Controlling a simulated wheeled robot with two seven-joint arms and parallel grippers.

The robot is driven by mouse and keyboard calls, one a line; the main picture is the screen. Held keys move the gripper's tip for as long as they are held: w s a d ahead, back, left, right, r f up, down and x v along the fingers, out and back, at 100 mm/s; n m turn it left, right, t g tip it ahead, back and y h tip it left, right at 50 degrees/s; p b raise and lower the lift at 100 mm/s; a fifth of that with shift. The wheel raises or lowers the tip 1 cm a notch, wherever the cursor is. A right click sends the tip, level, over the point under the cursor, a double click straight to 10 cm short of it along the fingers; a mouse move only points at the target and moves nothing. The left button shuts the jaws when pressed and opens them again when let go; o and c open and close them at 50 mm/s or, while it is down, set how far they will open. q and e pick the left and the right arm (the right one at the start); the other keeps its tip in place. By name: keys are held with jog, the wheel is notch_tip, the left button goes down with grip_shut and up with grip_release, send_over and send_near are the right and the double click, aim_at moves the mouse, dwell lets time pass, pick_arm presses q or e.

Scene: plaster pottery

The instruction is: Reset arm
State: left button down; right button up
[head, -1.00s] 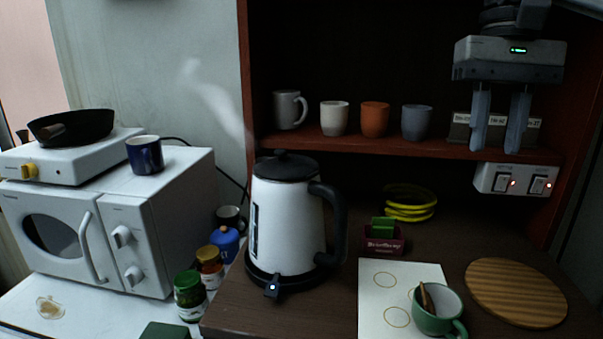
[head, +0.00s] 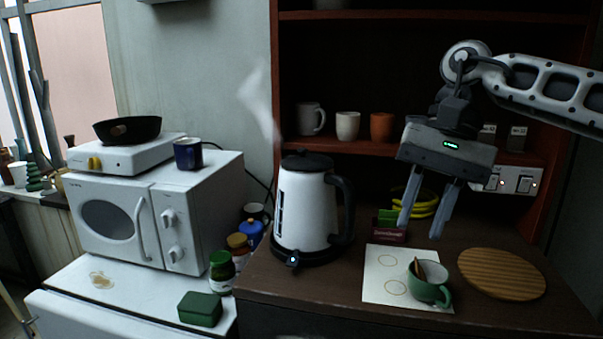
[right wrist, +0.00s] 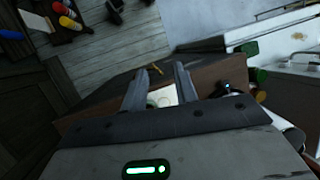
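My right gripper (head: 423,208) hangs in front of the cabinet shelf, above the brown counter, with its two fingers apart and nothing between them. In the right wrist view its fingers (right wrist: 159,88) are also spread and empty, with the white sheet seen between them. My left gripper is not in view.
A white kettle (head: 302,212) gives off steam at the left of the counter. A round wooden board (head: 502,273) lies at the right. Cups (head: 347,125) stand on the shelf (head: 340,146). A microwave (head: 120,218) and jars (head: 221,268) are further left.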

jog(key=s+a+f+m+y, duration=0.2)
jog(key=a+f+m+y, duration=0.1)
jog(key=a+m+y, duration=0.4)
jog(key=s+a+f+m+y, duration=0.25)
jog(key=a+m+y, duration=0.3)
jog(key=a, duration=0.35)
jog(key=s+a+f+m+y, duration=0.1)
jog(key=a+f+m+y, duration=0.35)
jog(key=a+m, duration=0.3)
jog(key=w+d+f+m+t+h, duration=0.1)
jog(key=d+f+m+t+h, duration=0.4)
jog(key=m, duration=0.6)
jog(key=w+d+f+m+t+h, duration=0.1)
jog(key=d+f+m+t+h, duration=0.1)
jog(key=f+m+t, duration=0.7)
jog(key=w+d+f+m+t+h, duration=0.1)
jog(key=d+f+m+t+h, duration=0.3)
jog(key=m, duration=0.9)
jog(key=s+d+f+m+g+h, duration=0.2)
jog(key=s+d+f+m+h, duration=0.1)
jog(key=s+d+f+m, duration=0.3)
jog(key=s+d+f+m+g+h, duration=0.3)
jog(key=s+d+f+m, duration=0.3)
jog(key=f, duration=0.5)
jog(key=s+m+h, duration=0.1)
jog(key=s, duration=0.1)
jog(key=shift+s+d, duration=0.2)
jog(key=shift+s, duration=0.15)
